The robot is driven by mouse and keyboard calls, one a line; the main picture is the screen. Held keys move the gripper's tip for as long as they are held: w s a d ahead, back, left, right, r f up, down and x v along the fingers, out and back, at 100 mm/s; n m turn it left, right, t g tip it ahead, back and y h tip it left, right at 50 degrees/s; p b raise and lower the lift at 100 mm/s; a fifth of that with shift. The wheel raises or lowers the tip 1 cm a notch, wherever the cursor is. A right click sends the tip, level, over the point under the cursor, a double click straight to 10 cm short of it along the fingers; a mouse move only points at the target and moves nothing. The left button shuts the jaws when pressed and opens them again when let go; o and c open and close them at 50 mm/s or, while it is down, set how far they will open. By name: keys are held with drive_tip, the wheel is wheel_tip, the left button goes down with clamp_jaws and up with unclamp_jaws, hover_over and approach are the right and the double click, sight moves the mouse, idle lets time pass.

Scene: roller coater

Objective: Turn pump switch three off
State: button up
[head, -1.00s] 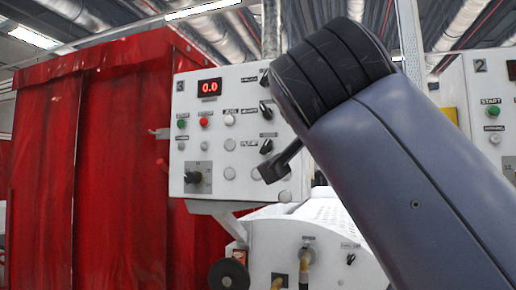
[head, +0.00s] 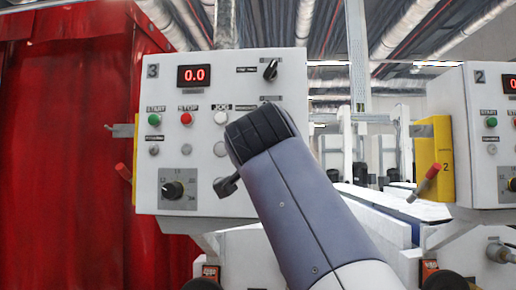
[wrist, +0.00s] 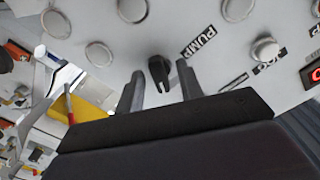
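The control panel marked 3 (head: 210,95) fills the middle of the head view. The pump switch (wrist: 158,72) is a small black knob beside the PUMP label (wrist: 198,40) in the wrist view. In the head view my arm hides it. My gripper (wrist: 160,66) is open, with one finger on each side of the knob. Gaps show between the knob and both fingers, so neither visibly touches it. I cannot tell how deep the fingertips reach. In the head view most of my gripper is hidden behind my arm.
Another black selector switch (head: 270,69) sits higher on the panel. A green start button (head: 153,119), a red stop button (head: 186,118) and a dial (head: 172,190) are to the left. Panel 2 (head: 487,150) stands at the right. A red curtain (head: 60,150) hangs at the left.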

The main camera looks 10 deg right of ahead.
drive_tip(key=shift+w, duration=0.1)
clamp_jaws()
idle(0.4)
drive_tip(key=n+p, duration=0.3)
drive_tip(key=n, duration=0.9)
drive_tip(key=shift+r+p, duration=0.1)
drive_tip(key=shift+p, duration=0.2)
idle(0.5)
unclamp_jaws()
